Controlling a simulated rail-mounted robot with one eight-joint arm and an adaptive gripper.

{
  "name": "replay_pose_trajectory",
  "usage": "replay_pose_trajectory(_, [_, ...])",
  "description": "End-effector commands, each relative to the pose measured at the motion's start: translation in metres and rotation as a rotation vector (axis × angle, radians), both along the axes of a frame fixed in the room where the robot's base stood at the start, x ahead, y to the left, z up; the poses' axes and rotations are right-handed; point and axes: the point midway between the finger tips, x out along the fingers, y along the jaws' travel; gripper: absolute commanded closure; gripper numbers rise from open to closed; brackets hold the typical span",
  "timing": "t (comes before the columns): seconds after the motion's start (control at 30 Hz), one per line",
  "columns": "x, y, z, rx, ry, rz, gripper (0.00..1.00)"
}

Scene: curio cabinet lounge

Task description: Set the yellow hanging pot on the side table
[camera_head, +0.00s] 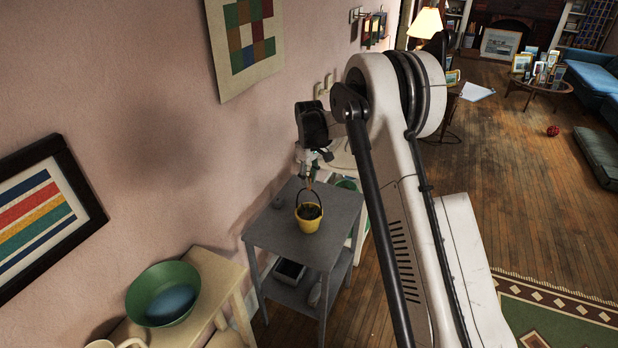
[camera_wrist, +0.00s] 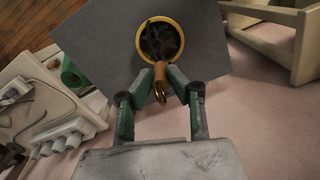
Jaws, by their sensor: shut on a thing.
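The yellow hanging pot (camera_head: 309,217) is a small yellow bucket with dark contents and a handle raised above it. It is over the grey side table (camera_head: 273,233), in the middle of its top; I cannot tell whether its base touches the top. In the wrist view the pot (camera_wrist: 142,48) shows from above, against the grey table top (camera_wrist: 98,43). My gripper (camera_wrist: 160,72) is shut on the pot's handle (camera_wrist: 161,92), directly above the pot. My gripper also shows in the head view (camera_head: 312,178), small and partly dark.
The table's lower shelf holds a dark bin (camera_head: 290,271). A light wooden bench (camera_head: 208,268) with a green bowl (camera_head: 163,294) stands at the near left. A pale unit (camera_wrist: 40,110) with several rounded white parts stands beside the table.

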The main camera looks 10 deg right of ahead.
Motion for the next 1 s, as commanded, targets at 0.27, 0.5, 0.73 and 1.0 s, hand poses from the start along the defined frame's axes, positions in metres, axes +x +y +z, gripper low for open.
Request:
replay_pose_trajectory(0.27, [0.0,0.0,-0.001,0.0,0.0,0.0,1.0])
replay_pose_trajectory(0.5, [0.0,0.0,-0.003,0.0,0.0,0.0,0.66])
replay_pose_trajectory(0.73, [0.0,0.0,-0.002,0.0,0.0,0.0,0.66])
replay_pose_trajectory(1.0, [0.0,0.0,0.02,0.0,0.0,0.0,0.66])
